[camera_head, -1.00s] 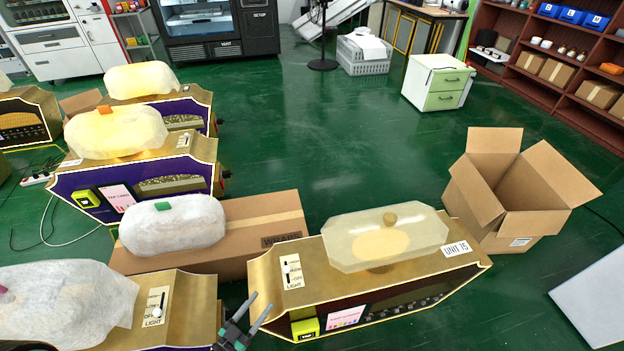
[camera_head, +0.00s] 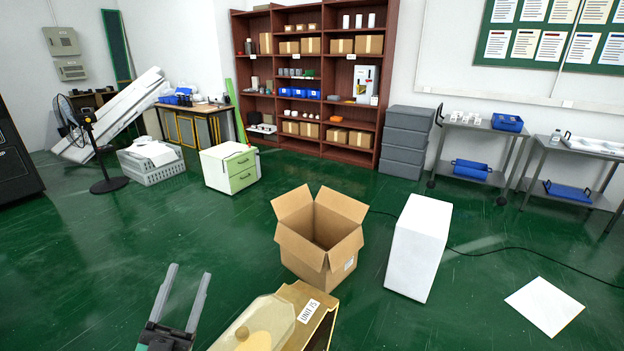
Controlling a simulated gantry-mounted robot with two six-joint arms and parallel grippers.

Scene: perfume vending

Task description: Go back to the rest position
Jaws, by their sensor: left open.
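My left gripper (camera_head: 182,300) shows at the bottom left of the head view. Its two fingers are spread apart with nothing between them, over the green floor. To its right, the gold perfume unit labelled UNIT 75 (camera_head: 325,318) is cut off by the bottom edge. Its pale translucent bottle-shaped top (camera_head: 262,325) with a tan knob is partly in view. The gripper is apart from the unit. My right gripper is not in view.
An open, empty-looking cardboard box (camera_head: 318,238) stands just behind the unit. A white block (camera_head: 418,248) stands right of it, and a white sheet (camera_head: 545,306) lies on the floor. A green-drawer cabinet (camera_head: 230,168), fan (camera_head: 90,150) and shelves stand behind. Middle floor is clear.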

